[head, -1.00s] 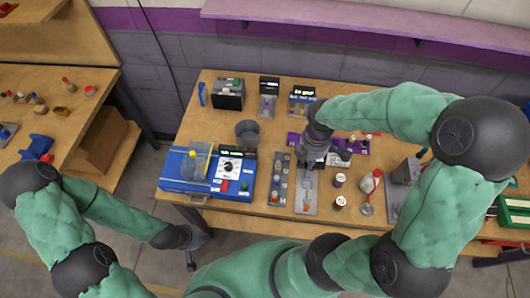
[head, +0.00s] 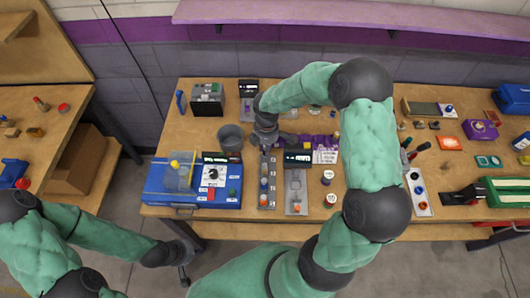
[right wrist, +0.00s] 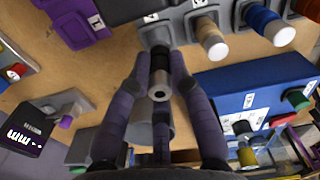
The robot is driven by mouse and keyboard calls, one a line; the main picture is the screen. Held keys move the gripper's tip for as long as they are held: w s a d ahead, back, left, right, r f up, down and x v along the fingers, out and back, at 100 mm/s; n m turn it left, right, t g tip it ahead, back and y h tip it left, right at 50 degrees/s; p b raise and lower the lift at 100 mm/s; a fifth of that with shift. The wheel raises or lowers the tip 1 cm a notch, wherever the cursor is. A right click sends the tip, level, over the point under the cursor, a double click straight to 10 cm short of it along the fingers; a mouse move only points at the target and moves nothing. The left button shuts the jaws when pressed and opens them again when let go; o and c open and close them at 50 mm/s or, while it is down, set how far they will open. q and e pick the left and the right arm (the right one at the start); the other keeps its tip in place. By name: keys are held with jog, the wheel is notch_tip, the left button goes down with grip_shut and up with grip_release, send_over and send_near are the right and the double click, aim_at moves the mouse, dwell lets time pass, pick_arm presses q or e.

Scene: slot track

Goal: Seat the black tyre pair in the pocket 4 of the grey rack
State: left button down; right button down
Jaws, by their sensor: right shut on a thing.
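The grey rack (head: 263,205) stands in the middle of the table, with coloured pegs along it. In the right wrist view the rack (right wrist: 176,22) runs along the top, with tan, blue and red pieces in its pockets. My right gripper (head: 265,143) is at the rack's far end. In the right wrist view my right gripper (right wrist: 160,92) is shut on the black tyre pair (right wrist: 160,62), which has a pale metal end. The tyre pair overlaps the leftmost pocket there; I cannot tell how deep it sits. My left gripper (head: 187,263) hangs off the table, its opening unclear.
A blue control box (head: 170,200) is left of the rack, and a grey bin (head: 231,138) is left of my right gripper. A grey slotted plate (head: 297,195) is close on the rack's right. A purple block (right wrist: 80,20) lies near the rack's end.

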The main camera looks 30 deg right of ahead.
jog(key=shift+w+f, duration=0.2)
jog(key=shift+f, duration=0.05)
jog(key=shift+w+f+b, duration=0.1)
jog(key=shift+f+b, duration=0.3)
jog(key=shift+f, duration=1.15)
jog(key=c, duration=1.1)
grip_release()
jog(key=shift+f, duration=0.15)
jog(key=shift+c, duration=0.2)
jog(key=shift+r, duration=0.25)
notch_tip(320, 180, up, 12)
jog(key=shift+f+p, duration=0.1)
jog(key=shift+p, duration=1.05)
